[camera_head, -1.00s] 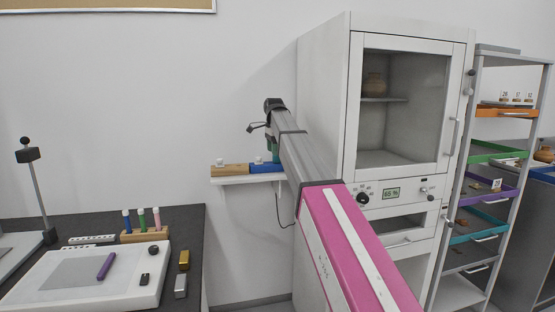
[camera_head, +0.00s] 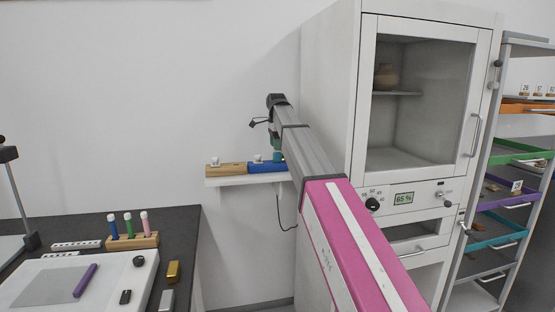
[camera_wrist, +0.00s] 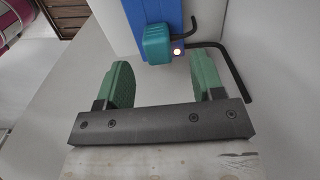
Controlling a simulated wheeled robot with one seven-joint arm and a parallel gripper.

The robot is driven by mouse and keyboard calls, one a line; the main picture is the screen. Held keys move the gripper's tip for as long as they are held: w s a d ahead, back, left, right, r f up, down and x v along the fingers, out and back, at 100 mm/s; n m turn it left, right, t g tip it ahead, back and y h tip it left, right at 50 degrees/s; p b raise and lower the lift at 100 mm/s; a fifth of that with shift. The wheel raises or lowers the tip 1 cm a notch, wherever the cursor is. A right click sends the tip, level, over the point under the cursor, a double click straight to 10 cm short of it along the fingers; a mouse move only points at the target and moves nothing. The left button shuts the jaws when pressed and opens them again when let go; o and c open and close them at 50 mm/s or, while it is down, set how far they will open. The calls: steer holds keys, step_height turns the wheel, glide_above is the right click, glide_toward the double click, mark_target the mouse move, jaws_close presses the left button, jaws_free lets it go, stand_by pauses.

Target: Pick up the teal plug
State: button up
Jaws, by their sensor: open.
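The teal plug (camera_wrist: 157,44) shows in the wrist view, set against the end of a blue block (camera_wrist: 152,12) on the wall shelf. A small light glows beside it, and a dark cable bends away to its right. My gripper (camera_wrist: 160,75) is open, its two green fingers apart and empty, with the plug just beyond and between the fingertips. In the head view the blue block (camera_head: 262,167) lies on the white shelf (camera_head: 240,181); my arm hides most of the plug there.
A wooden block (camera_head: 226,169) lies beside the blue block. A tall white cabinet (camera_head: 330,110) stands close to the right of my arm. A dark table (camera_head: 75,230) with a marker rack (camera_head: 132,241) is at the left. A shelf rack (camera_head: 520,150) stands at far right.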

mark_target(277, 153)
steer(key=f, duration=0.5)
steer(key=shift+s+d+f, duration=0.1)
steer(key=shift+d+f, duration=0.1)
steer(key=shift+f, duration=0.1)
steer(key=c, duration=1)
